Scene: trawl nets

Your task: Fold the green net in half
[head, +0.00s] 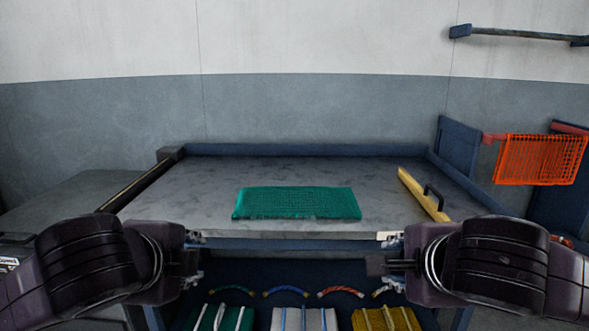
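The green net (297,202) lies as a neat, wide rectangle on the grey worktable (200,195), near the middle of its front part. Its front edge looks slightly thick; I cannot tell how many layers it has. My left gripper (192,262) is in front of the table's front edge, to the left of and nearer than the net. My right gripper (388,262) is in front of the same edge, to the right of and nearer than the net. Both look open, with their fingertips apart and nothing between them. Neither touches the net.
A yellow bar with a dark handle (424,194) lies on the table's right side. A raised blue rim (300,149) runs along the back. An orange net (540,160) hangs at the right. Below are coloured ropes (288,291) and bundles (303,319). The table's left part is clear.

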